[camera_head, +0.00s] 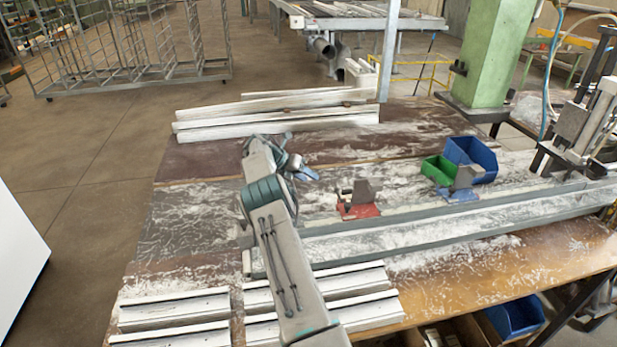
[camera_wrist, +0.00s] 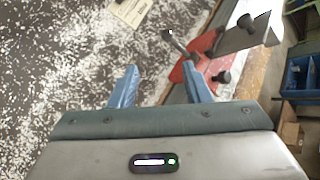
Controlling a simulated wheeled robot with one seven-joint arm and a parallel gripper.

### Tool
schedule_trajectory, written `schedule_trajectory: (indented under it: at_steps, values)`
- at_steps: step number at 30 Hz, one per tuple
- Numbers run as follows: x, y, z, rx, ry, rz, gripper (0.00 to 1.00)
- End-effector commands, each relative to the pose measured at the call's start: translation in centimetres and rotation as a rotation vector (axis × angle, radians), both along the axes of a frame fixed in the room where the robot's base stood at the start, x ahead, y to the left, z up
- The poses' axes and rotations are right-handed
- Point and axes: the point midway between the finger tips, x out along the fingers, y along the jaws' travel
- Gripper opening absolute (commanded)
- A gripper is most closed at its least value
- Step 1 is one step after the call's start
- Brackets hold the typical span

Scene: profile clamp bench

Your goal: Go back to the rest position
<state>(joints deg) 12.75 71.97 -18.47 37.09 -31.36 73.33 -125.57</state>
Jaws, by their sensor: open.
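My gripper (camera_head: 306,174) hangs over the dusty middle of the bench (camera_head: 200,215), at the end of my arm. In the wrist view the two blue fingers of my gripper (camera_wrist: 160,86) stand apart with nothing between them. A red clamp (camera_head: 358,211) with a grey block and dark knobs stands on the bench, right of my gripper. The red clamp (camera_wrist: 205,43) also shows in the wrist view, beyond the right finger and partly hidden by it. A blue clamp (camera_head: 462,195) stands farther right.
A long grey rail (camera_head: 440,212) crosses the bench. Green (camera_head: 438,170) and blue (camera_head: 470,155) bins stand behind the blue clamp. White profiles lie at the back (camera_head: 275,118) and front left (camera_head: 175,308). A green column (camera_head: 490,55) and a machine (camera_head: 590,120) stand at right.

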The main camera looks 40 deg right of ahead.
Motion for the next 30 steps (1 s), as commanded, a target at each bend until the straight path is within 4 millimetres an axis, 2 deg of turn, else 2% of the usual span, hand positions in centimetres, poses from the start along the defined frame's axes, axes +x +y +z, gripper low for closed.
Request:
schedule_trajectory:
  at_steps: [18,23,30]
  values:
    - [0.0,0.2,0.5,0.000,-0.013,-0.006,0.44]
    - [-0.4,1.4,2.9,0.021,-0.115,-0.079,0.44]
    - [-2.6,5.5,8.1,0.099,-0.381,-0.295,0.44]
